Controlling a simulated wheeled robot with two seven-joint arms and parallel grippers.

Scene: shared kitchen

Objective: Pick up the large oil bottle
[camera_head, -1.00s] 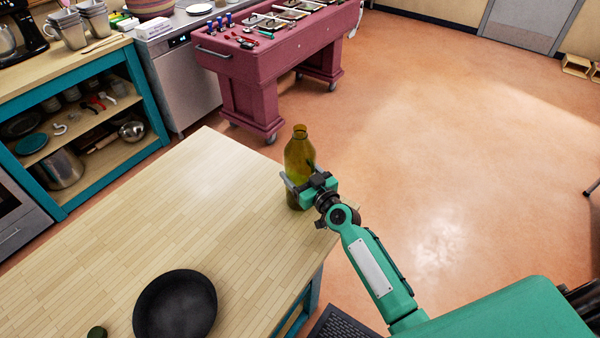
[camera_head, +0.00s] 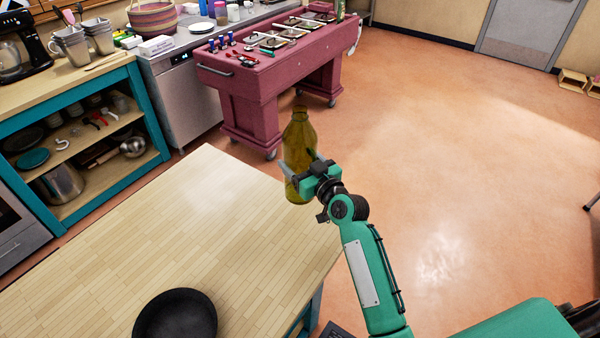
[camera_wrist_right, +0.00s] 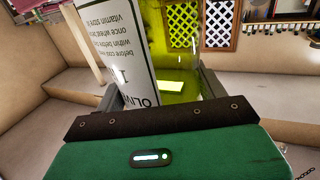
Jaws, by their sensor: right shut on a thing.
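The large oil bottle (camera_head: 299,135) is olive-green glass, upright, at the far right edge of the wooden table (camera_head: 180,220). My right gripper (camera_head: 303,171) is shut around its lower body and holds it raised a little above the tabletop. In the right wrist view the bottle (camera_wrist_right: 130,55) fills the space between the fingers of my right gripper (camera_wrist_right: 158,88). Its white label reads upside down there, with part of the word "OLIV" visible. My left gripper is not in view.
A black pan (camera_head: 177,318) lies near the table's front edge. A maroon cart (camera_head: 265,85) with trays stands beyond the table. Teal shelving (camera_head: 80,150) is at the left. Open floor (camera_head: 440,150) lies to the right of the table.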

